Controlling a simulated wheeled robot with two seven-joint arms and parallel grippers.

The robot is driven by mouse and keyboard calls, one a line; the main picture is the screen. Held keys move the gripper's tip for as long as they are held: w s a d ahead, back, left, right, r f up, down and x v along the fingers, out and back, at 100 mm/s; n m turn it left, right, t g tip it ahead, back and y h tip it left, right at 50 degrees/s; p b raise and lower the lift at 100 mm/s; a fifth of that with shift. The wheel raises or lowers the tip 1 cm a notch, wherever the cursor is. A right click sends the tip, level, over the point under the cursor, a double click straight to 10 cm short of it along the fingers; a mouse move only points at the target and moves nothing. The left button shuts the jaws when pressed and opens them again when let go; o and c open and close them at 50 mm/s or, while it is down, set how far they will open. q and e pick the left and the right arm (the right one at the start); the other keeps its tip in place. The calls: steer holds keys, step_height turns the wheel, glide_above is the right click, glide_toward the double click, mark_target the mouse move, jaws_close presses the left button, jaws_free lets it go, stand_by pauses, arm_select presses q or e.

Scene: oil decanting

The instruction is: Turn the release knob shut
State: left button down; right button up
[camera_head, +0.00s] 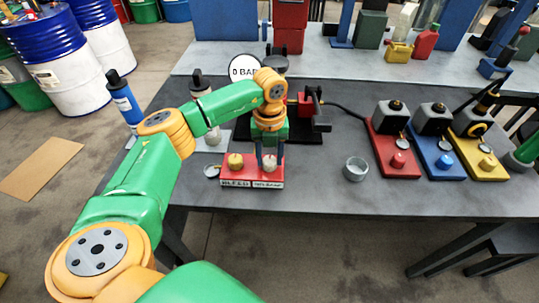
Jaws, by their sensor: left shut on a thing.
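A red block (236,171) with two knobs and small white labels stands near the front edge of the grey table. Its left knob (235,160) is yellow. Its right knob (269,162) is pale and sits between the dark fingers of my left gripper (269,158). I take this to be the release knob, but its label is too small to read surely. My left gripper points down and is shut on this knob. The knob's turn angle cannot be told. A round white gauge (243,68) behind reads "0 BAR". My right gripper is not clearly in view.
A small grey cup (355,169) stands right of the block. Red (392,150), blue (440,155) and yellow (478,158) stations stand further right. A blue bottle (124,101) stands at the left. The front table strip between cup and block is clear.

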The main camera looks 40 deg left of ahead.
mark_target(269, 160)
arm_select(q)
steer(key=shift+r+n, duration=0.1)
steer(key=shift+n, duration=0.6)
steer(key=shift+c, duration=1.7)
jaws_free()
step_height(269, 160, up, 6)
steer(key=shift+w+r+b, duration=0.1)
steer(key=shift+b, duration=0.55)
steer(key=shift+r, duration=0.45)
steer(key=shift+f, duration=0.1)
